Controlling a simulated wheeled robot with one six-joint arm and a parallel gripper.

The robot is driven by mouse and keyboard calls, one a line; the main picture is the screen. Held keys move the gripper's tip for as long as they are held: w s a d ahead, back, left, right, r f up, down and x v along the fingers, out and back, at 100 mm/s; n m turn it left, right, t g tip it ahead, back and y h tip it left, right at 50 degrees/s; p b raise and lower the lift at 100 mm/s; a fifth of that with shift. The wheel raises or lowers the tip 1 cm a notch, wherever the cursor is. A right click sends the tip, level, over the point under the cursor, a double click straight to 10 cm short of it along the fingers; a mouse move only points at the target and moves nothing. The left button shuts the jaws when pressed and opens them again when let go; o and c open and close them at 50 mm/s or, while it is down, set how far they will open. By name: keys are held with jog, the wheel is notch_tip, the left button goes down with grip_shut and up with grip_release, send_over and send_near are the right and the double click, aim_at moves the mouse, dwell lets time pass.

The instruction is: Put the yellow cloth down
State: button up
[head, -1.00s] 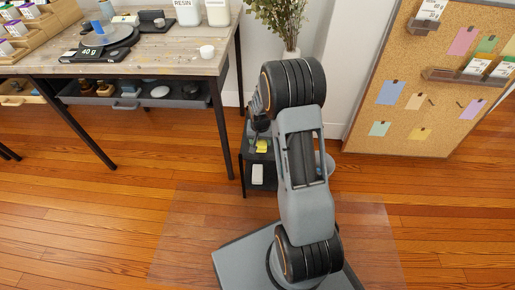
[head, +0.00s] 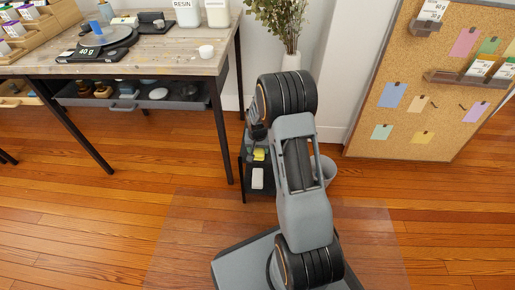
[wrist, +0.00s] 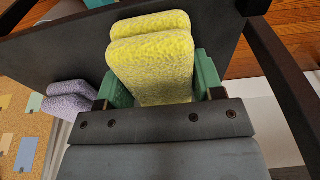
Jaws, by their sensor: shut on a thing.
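The yellow cloth (wrist: 150,65) is a thick folded pad with a rough surface, between the green fingertips of my gripper (wrist: 160,88) in the wrist view. My gripper is shut on it. In the head view a bit of the yellow cloth (head: 259,154) shows at the small dark shelf stand (head: 243,180), below my arm's end. A dark shelf board (wrist: 75,45) lies close behind the cloth in the wrist view. I cannot tell whether the cloth touches the board. My arm hides most of the stand and gripper in the head view.
A folded purple cloth (wrist: 68,105) lies left of my gripper. A white item (head: 257,178) is on the stand's lower level. A vase of plants (head: 290,62) and a bin (head: 326,168) are nearby. The workbench (head: 160,62) stands left, the corkboard (head: 440,90) right.

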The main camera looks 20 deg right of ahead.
jog(key=o, duration=0.9)
notch_tip(320, 180, up, 12)
jog(key=s+p, duration=0.1)
jog(key=p, duration=0.4)
jog(key=s+a+r+n, duration=0.2)
jog(key=s+a+r, duration=0.1)
jog(key=s, duration=0.3)
jog(key=s+a+r+n+t, duration=0.1)
jog(key=s+a+r+n, duration=0.1)
jog(key=s+a+r, duration=0.2)
jog(key=s+a+r+n, duration=0.1)
jog(key=s+a+r, duration=0.2)
jog(key=s+r, duration=0.4)
jog(key=s, duration=0.3)
jog(key=shift+s+a+r+n+y, duration=0.2)
jog(key=shift+a+n+y, duration=0.1)
jog(key=shift+n, duration=0.1)
jog(key=shift+t, duration=0.3)
